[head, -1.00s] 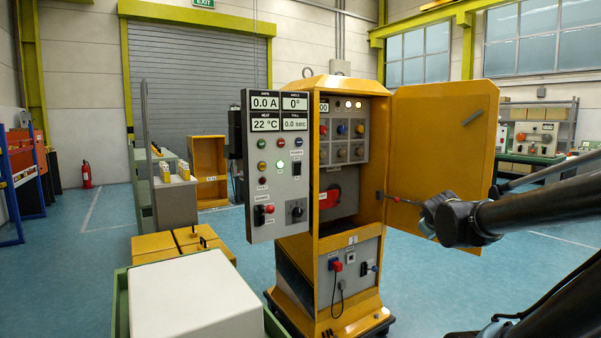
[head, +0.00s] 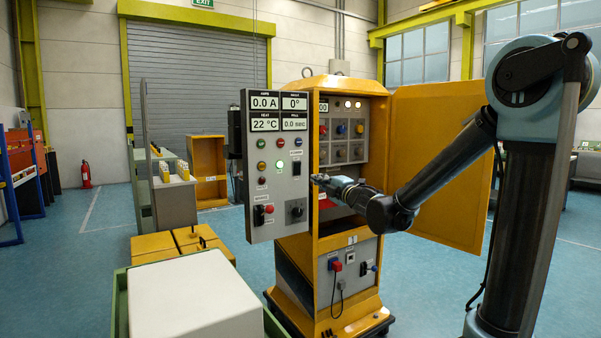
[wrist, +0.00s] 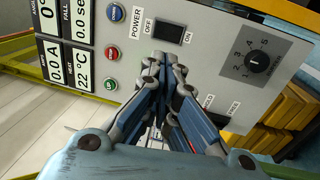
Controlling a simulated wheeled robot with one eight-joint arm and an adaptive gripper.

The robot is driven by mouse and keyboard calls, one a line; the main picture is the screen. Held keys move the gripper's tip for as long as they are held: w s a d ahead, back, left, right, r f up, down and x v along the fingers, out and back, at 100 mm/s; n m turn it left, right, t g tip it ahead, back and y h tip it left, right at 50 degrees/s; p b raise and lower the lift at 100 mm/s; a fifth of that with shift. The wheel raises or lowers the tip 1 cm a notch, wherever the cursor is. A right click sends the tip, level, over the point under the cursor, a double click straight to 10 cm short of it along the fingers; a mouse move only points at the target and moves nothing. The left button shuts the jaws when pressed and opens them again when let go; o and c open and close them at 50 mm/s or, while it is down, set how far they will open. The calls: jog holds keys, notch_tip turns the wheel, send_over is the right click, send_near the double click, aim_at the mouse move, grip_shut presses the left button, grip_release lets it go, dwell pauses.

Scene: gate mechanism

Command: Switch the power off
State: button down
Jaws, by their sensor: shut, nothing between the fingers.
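The power switch is a black rocker (wrist: 168,33) on the grey control panel (wrist: 215,25), between the words OFF and ON. In the head view the rocker (head: 297,168) is at the panel's right side. Which way it is pressed I cannot tell. My gripper (wrist: 166,62) is shut and empty, its fingertips just below the rocker in the wrist view; whether they touch the panel I cannot tell. In the head view my gripper (head: 320,180) is by the panel's right edge, in front of the open cabinet.
A rotary knob (wrist: 258,62) and red and blue buttons (wrist: 111,84) flank the rocker. The yellow cabinet door (head: 440,130) stands open at right. A white block (head: 195,295) is in front.

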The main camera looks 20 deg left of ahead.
aim_at(295, 165)
dwell(0.3)
jog(key=x, duration=1.3)
jog(key=shift+w+a, duration=0.1)
jog(key=shift+w, duration=0.1)
jog(key=shift+w+a+r, duration=0.1)
jog(key=shift+w+a, duration=0.05)
jog(key=shift+a, duration=0.05)
jog(key=shift+w, duration=0.1)
jog(key=shift+w+a+r, duration=0.2)
jog(key=shift+a, duration=0.15)
jog(key=shift+d, duration=0.1)
jog(key=s+d+r, duration=0.1)
jog(key=s+d, duration=0.8)
jog(key=d, duration=0.1)
jog(key=shift+d+r, duration=0.3)
jog(key=shift+r, duration=0.1)
